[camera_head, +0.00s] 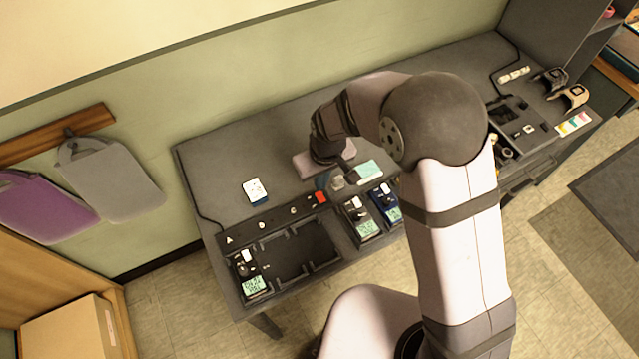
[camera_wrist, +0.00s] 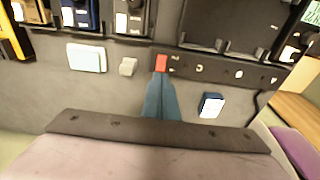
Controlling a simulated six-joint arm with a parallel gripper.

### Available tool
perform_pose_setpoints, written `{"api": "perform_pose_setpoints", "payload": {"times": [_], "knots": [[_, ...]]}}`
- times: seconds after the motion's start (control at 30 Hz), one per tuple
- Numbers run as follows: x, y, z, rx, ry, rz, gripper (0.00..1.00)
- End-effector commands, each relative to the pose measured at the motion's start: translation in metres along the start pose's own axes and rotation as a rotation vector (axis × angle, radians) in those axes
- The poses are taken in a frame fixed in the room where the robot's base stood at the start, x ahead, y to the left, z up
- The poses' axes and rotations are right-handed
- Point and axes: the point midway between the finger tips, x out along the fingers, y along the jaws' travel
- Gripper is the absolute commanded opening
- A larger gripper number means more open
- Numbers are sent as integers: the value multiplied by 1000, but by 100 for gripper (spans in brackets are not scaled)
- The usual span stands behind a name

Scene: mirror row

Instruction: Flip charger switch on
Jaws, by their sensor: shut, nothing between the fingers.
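The charger is a long black rack with open bays on the table; its back strip (camera_head: 266,223) carries small white marks. A red switch (camera_head: 320,197) sits at the right end of that strip. The red switch (camera_wrist: 161,62) also shows in the wrist view, just beyond my fingertips. My gripper (camera_head: 324,184) is shut and empty, with its blue fingers beside the switch. In the wrist view my gripper (camera_wrist: 159,77) points at the switch, its tips close to the red cap. I cannot tell whether they touch it. Which way the switch is tipped is too small to tell.
Handheld devices stand in the rack, one at the left (camera_head: 252,287) and others right of the empty bays, including a blue one (camera_head: 386,209). A white-and-blue box (camera_head: 255,190) and a pale green pad (camera_head: 369,169) lie behind the rack. The table's back left is clear.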

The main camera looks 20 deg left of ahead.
Motion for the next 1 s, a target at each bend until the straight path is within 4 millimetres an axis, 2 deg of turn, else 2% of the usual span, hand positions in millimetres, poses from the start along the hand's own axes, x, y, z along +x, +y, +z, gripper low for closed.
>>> {"api": "perform_pose_setpoints", "payload": {"times": [0.2, 0.4, 1.0], "knots": [[26, 0, 0, 0, -2, 0, 0], [39, 0, 0, 0, 0, 0, 0], [48, 0, -1, 0, 1, 0, 0]]}}
